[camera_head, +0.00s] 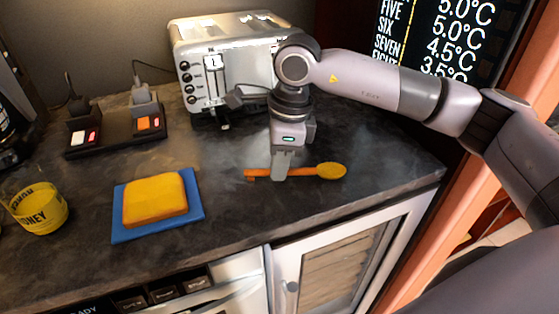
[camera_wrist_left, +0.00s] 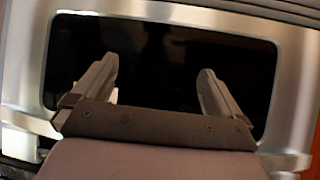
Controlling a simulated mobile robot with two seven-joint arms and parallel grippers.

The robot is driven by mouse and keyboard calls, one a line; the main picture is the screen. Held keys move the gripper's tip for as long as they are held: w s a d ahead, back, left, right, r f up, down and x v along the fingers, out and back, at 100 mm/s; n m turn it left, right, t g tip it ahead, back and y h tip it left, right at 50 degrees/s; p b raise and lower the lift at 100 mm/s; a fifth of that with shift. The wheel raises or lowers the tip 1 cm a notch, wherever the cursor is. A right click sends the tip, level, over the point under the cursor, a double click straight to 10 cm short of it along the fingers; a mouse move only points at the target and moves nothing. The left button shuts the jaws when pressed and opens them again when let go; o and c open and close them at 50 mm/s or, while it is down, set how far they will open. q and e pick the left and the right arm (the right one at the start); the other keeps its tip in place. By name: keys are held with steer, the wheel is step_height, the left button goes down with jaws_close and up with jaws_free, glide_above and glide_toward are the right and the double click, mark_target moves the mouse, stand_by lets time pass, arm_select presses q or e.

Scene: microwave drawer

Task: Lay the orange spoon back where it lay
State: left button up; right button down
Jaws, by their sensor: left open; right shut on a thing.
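The orange spoon (camera_head: 318,171) is at the right part of the dark counter in the head view, its bowl to the right and its handle to the left. My right gripper (camera_head: 282,176) comes down from above and is shut on the spoon's handle. The spoon looks level and at or just above the counter top; I cannot tell whether it touches. My left gripper (camera_wrist_left: 157,95) shows only in the left wrist view. Its two fingers are apart with nothing between them, in front of a dark panel with a silver frame.
A silver toaster (camera_head: 215,75) stands behind the spoon. A yellow sponge-like block (camera_head: 155,199) lies on a blue mat (camera_head: 130,232) to the left. A honey jar (camera_head: 38,208) and a power strip (camera_head: 115,131) are further left. The counter's front edge is close, above a white-framed cabinet door (camera_head: 335,265).

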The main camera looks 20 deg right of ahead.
steer(key=c, duration=1.1)
jaws_free()
steer(key=shift+o, duration=0.2)
steer(key=shift+r, duration=0.1)
